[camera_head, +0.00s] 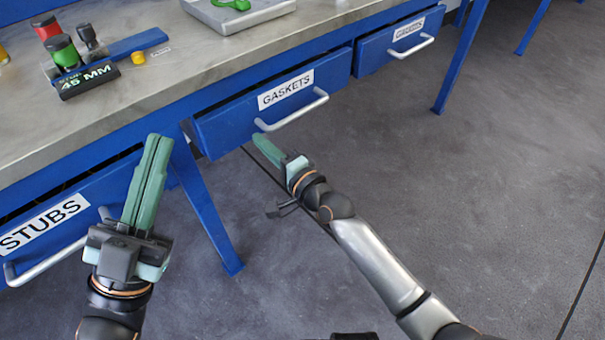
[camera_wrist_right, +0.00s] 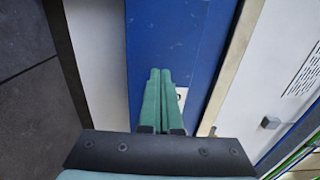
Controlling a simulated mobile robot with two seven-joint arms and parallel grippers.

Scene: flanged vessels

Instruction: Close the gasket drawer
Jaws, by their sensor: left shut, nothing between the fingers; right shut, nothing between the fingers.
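The gasket drawer (camera_head: 225,128) is the blue one labelled GASKETS, under the bench in the middle of the head view. Its front stands out a little from the bench frame, with a gap at its left end. Its pale bar handle (camera_head: 292,113) is on the front. My right gripper (camera_head: 259,140) is shut and empty, its green fingertips just below the handle's left end; I cannot tell whether they touch the drawer. In the right wrist view the shut fingers (camera_wrist_right: 160,75) point at a blue surface. My left gripper (camera_head: 158,140) is shut and empty, in front of the bench at left.
A STUBS drawer (camera_head: 100,190) is at left, behind my left gripper. Another labelled drawer (camera_head: 385,48) is at right. A blue bench leg (camera_head: 205,215) stands between my grippers. The grey worktop (camera_head: 180,70) holds coloured parts and a 45 MM block (camera_head: 88,80).

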